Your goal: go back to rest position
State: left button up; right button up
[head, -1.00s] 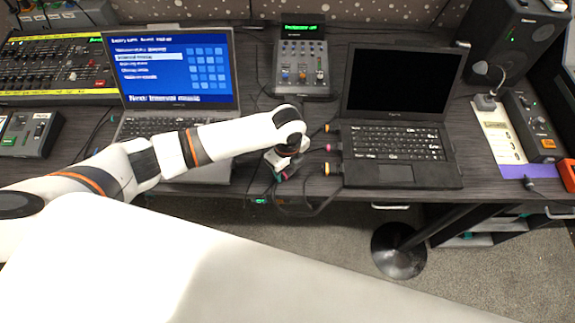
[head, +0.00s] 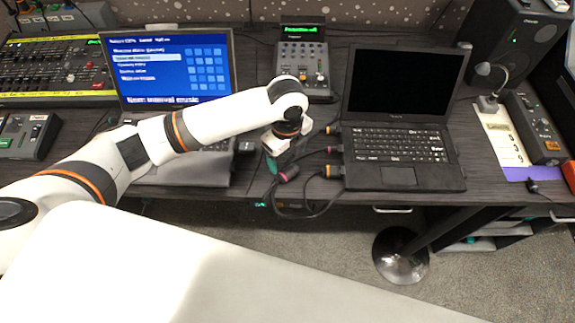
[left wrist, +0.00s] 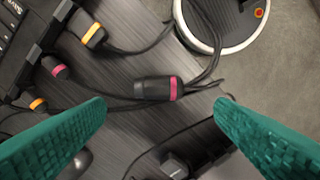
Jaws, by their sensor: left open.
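My left gripper (head: 275,160) hangs over the desk between the two laptops in the head view, with the arm reaching across the left laptop (head: 175,68). In the left wrist view its two green fingers (left wrist: 160,135) stand wide apart with nothing between them. A black cable connector with a pink band (left wrist: 158,90) lies just beyond the fingertips, apart from them; it also shows in the head view (head: 289,173). My right gripper is not in view.
The right laptop (head: 403,110) has a dark screen and several banded plugs in its left side. A small fader unit (head: 303,62) stands behind the gripper. Loose cables hang near the desk's front edge. A large mixing console (head: 55,72) is at left.

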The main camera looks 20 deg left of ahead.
pick_arm(q)
notch_tip(320, 180, up, 4)
jog(key=s+d+f+n+t+h, duration=0.2)
jog(key=s+d+f+n+h, duration=0.2)
jog(key=s+d+n, duration=0.35)
jog(key=s+a+f+n+t+y, duration=0.15)
jog(key=s+a+n+y, duration=0.25)
jog(key=s+a+n, duration=1)
notch_tip(320, 180, down, 28)
jog(key=g, duration=0.1)
jog(key=s+a+f, duration=0.2)
jog(key=s+f, duration=0.5)
jog(key=s, duration=0.1)
jog(key=s+a+f+g, duration=0.1)
jog(key=s+f, duration=0.6)
jog(key=s, duration=0.1)
jog(key=shift+a+f, duration=0.15)
jog(key=shift+a, duration=0.2)
jog(key=shift+s+g, duration=0.1)
jog(key=shift+g, duration=0.15)
